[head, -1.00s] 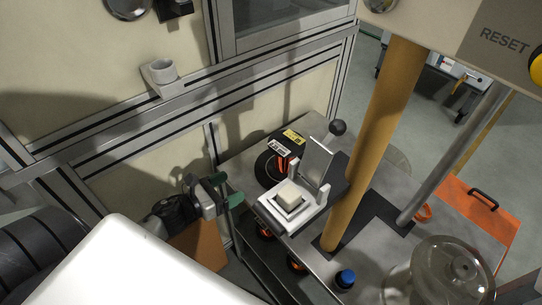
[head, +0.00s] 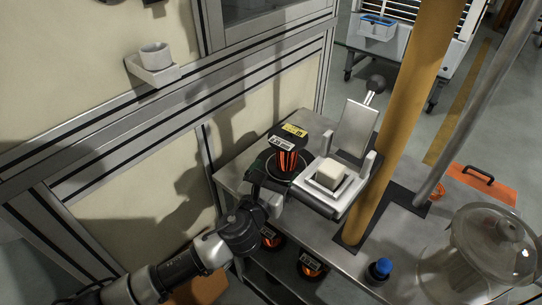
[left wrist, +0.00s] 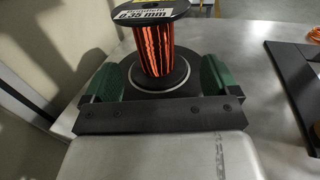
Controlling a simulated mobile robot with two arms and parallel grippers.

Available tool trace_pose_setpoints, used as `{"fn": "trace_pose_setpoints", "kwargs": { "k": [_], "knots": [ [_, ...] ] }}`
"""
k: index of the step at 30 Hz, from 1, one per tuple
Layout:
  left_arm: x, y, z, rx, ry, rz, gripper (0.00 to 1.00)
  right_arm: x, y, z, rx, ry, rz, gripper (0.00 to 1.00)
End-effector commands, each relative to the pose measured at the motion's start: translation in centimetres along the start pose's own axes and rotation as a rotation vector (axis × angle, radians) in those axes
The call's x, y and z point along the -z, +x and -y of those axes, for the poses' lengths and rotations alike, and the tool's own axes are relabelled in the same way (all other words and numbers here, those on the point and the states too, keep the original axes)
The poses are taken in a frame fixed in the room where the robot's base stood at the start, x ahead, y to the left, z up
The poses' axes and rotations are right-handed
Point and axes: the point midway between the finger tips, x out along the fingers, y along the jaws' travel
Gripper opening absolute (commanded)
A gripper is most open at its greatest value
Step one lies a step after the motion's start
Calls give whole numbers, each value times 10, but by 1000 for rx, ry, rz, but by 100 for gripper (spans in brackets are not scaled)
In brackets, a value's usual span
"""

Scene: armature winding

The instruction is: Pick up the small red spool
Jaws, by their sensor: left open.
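The small red spool (head: 287,160) stands upright on the steel table, with black flanges, orange-red wire and a label on top. In the left wrist view the spool (left wrist: 155,45) stands straight ahead, its label reading 0.35 mm. My left gripper (head: 277,178) is at its near side, partly hidden by my own wrist. The left wrist view shows the gripper (left wrist: 158,79) open, with one green finger on each side of the spool's lower part. Gaps show between fingers and spool. My right gripper is not in view.
A white fixture (head: 332,178) with a pale block and raised plate stands close right of the spool. A mustard post (head: 405,110) rises beyond it. A blue-capped bottle (head: 379,270) and glass jar (head: 485,255) stand nearer. More spools (head: 311,264) sit on a lower shelf.

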Motion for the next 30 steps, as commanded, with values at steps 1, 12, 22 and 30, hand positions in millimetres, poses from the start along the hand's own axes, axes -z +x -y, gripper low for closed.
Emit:
{"fn": "trace_pose_setpoints", "kwargs": {
  "k": [1, 12, 22, 30],
  "knots": [
    [-1, 10, 0, -1, -1, 2, 89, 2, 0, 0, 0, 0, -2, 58],
    [-1, 49, -3, -1, -1, 0, 89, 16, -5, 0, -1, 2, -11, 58],
    [-2, 91, -9, 0, -2, 1, 89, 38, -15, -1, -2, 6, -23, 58],
    [-3, 93, -9, 0, -1, 0, 88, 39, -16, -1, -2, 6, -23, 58]
  ]
}}
